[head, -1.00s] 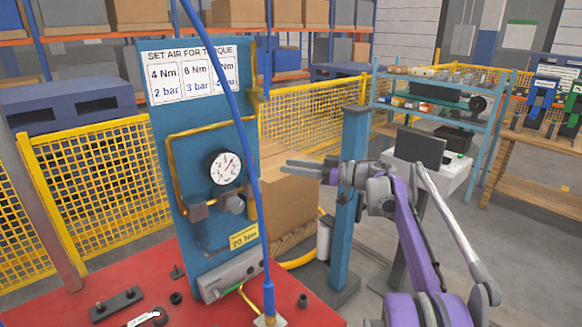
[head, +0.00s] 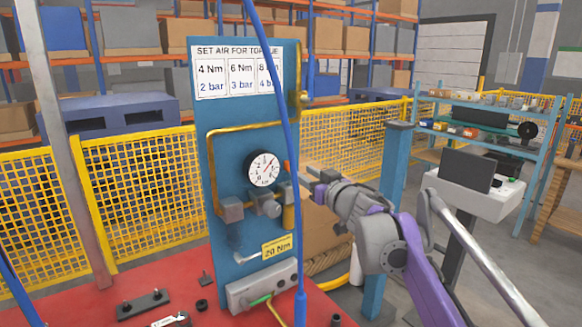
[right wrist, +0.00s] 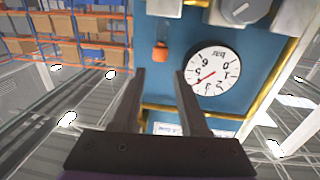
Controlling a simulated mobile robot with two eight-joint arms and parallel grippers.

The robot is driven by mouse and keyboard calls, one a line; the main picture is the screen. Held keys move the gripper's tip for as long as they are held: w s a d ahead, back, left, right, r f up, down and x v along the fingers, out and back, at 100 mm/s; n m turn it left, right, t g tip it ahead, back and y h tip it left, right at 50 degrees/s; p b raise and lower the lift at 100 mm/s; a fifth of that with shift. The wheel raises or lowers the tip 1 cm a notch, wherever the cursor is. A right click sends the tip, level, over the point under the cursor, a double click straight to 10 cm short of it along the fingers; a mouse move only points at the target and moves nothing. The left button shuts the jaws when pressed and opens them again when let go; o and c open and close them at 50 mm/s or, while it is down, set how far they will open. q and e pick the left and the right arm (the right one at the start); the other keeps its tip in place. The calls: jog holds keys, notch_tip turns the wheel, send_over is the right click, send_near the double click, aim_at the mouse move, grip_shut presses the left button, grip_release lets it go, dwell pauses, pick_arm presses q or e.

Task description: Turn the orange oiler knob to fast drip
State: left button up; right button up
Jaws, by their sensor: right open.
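The orange oiler knob (head: 287,165) is small and sits right of the pressure gauge (head: 263,169) on the blue panel (head: 228,112). In the right wrist view the knob (right wrist: 160,52) hangs just beyond the fingertips, roughly in line with the gap between them. My right gripper (head: 307,177) is open and empty to the right of the knob. Its two fingers also show apart in the right wrist view (right wrist: 160,72). I cannot tell the knob's setting. A yellowish oiler bowl (head: 288,217) is below the knob, partly behind the blue hose. My left gripper is not in view.
The blue hose (head: 291,130) runs down in front of the panel, close to the knob. A grey regulator knob (head: 270,207) is under the gauge. A blue post (head: 391,190) stands behind my right arm. The red table (head: 90,270) holds small parts.

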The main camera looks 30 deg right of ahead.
aim_at(290, 164)
jog(key=w, duration=0.7)
jog(key=shift+w+d, duration=0.1)
jog(key=shift+w, duration=0.15)
grip_shut()
